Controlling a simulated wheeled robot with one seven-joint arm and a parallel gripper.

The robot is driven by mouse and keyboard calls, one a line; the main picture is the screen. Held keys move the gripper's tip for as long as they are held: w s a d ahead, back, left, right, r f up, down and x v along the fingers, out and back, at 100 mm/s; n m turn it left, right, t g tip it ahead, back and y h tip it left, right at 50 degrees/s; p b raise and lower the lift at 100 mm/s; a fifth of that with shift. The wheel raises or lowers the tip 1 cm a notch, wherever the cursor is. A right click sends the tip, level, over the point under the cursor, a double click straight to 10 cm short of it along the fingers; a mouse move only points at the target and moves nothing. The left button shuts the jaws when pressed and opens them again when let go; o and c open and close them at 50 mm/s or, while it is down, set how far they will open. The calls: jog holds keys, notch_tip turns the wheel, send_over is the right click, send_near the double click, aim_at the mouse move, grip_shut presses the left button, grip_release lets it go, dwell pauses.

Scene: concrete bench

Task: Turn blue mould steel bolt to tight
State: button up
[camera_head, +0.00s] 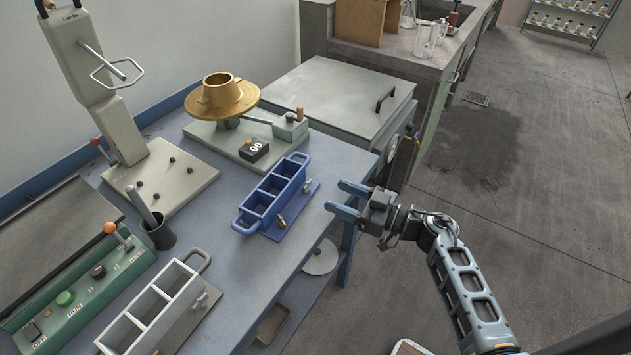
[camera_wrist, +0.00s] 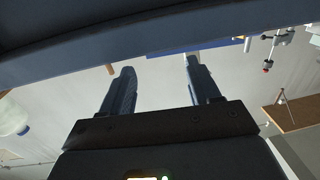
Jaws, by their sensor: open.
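The blue mould (camera_head: 243,220) is a three-compartment box with looped end handles, standing on a blue base plate on the bench. A small brass-coloured fitting (camera_head: 281,222) shows at the near end of its right side. Another small fitting (camera_head: 307,186) shows towards the far end; I cannot tell surely which is the steel bolt or how tight it is. My gripper (camera_head: 345,198) is open and empty, to the right of the mould near the bench edge, apart from it. Its two fingers also show in the wrist view (camera_wrist: 160,68), where I cannot make out the mould.
A grey mould (camera_head: 152,298) stands nearer on the blue bench (camera_head: 225,262). A brass ring on a flow table (camera_head: 222,97) stands behind the blue mould. Bare bench lies in front of the blue mould.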

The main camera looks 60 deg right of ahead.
aim_at(309, 184)
jog(key=w, duration=0.4)
jog(key=w+a, duration=0.1)
jog(key=w, duration=0.1)
jog(key=shift+w, duration=0.35)
jog(key=shift+c, duration=0.2)
jog(key=c, duration=1)
jog(key=shift+r+p, duration=0.1)
jog(key=shift+p, duration=0.2)
